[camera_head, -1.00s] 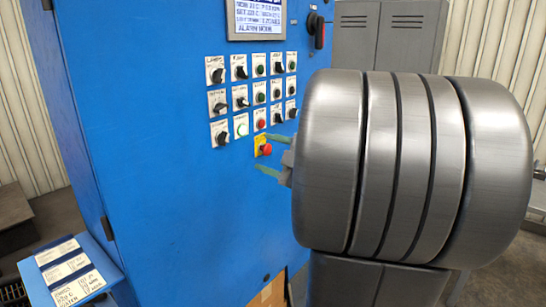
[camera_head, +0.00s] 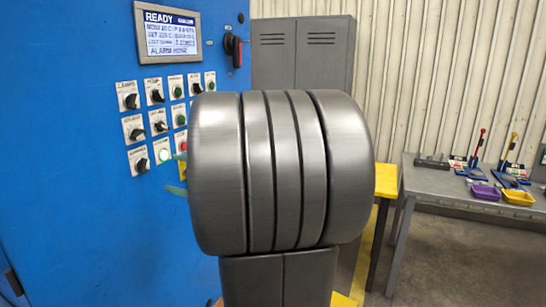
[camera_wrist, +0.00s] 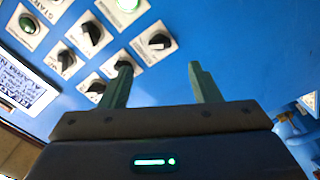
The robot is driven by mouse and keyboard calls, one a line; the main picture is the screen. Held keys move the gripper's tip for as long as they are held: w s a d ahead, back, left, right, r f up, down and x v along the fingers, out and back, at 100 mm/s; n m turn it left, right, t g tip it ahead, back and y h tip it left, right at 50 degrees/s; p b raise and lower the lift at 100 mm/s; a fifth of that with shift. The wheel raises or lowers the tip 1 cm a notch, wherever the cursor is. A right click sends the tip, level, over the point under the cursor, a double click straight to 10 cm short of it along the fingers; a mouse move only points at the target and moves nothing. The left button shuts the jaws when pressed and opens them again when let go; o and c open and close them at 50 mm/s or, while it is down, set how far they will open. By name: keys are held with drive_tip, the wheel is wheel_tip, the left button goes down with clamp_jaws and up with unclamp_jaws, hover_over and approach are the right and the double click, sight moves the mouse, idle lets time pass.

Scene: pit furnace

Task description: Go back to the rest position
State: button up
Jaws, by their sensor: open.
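My gripper (camera_wrist: 160,85) is open and empty in the wrist view, its two green fingers apart in front of the blue control cabinet (camera_wrist: 200,40). In the head view only the green fingertips (camera_head: 178,175) show, at the left edge of my grey arm, which hides the rest of the gripper. The fingers are near the cabinet's panel of black knobs (camera_head: 138,129) and lit buttons. From these views I cannot tell whether they touch the panel.
The cabinet screen (camera_head: 168,36) reads READY. A grey locker (camera_head: 300,55) stands behind. At right, a grey bench (camera_head: 430,185) holds tools, a purple tray (camera_head: 486,192) and a yellow tray (camera_head: 518,197). A yellow-topped stand (camera_head: 386,180) is beside my arm. Floor shows at right.

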sight(147, 167)
drive_tip(key=p+x, duration=0.1)
drive_tip(key=x, duration=0.8)
drive_tip(key=shift+a, duration=0.1)
